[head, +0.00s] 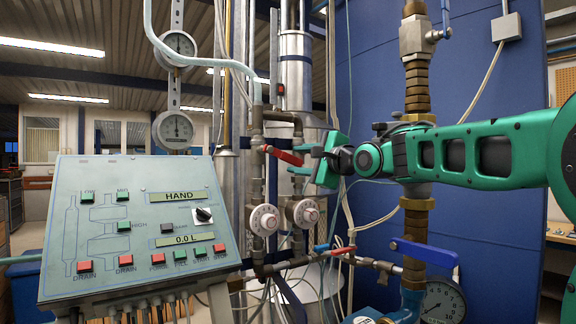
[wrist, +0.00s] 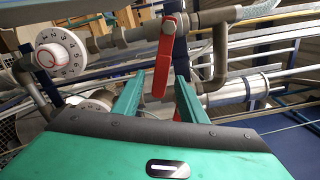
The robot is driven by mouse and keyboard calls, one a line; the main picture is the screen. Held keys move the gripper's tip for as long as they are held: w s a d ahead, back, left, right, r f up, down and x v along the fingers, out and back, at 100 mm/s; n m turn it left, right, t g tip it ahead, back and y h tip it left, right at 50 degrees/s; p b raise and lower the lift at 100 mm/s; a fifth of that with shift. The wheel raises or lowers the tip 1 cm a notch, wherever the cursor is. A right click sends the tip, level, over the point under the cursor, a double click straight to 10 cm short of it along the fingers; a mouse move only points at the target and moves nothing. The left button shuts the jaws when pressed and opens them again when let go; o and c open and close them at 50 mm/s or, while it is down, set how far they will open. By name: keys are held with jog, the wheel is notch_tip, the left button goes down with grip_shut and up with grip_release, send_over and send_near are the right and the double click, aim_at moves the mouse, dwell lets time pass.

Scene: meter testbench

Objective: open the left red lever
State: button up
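The left red lever (head: 284,156) sits on a pipe valve above the white dials in the head view, slanting slightly down to the right. In the wrist view the red lever (wrist: 166,50) hangs from its valve nut, and its free end lies between my fingers in the picture. My gripper (head: 314,156) is at the lever's right end in the head view. In the wrist view my gripper (wrist: 160,75) is open, with a gap on both sides of the lever. I cannot tell whether a finger touches it.
White numbered dials (head: 264,220) (wrist: 60,56) sit on the pipes near the lever. Lower down are a blue lever (head: 322,248) and another red lever (head: 343,250). A control panel (head: 60,230) stands at left. A thick brown pipe (head: 416,225) runs vertically behind my arm.

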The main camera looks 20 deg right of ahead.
aim_at(292, 161)
jog(key=shift+x, duration=2.2)
jog(key=shift+d, duration=0.1)
grip_shut()
jog(key=shift+a, duration=0.2)
jog(key=shift+d+f, duration=0.1)
jog(key=shift+f, duration=0.05)
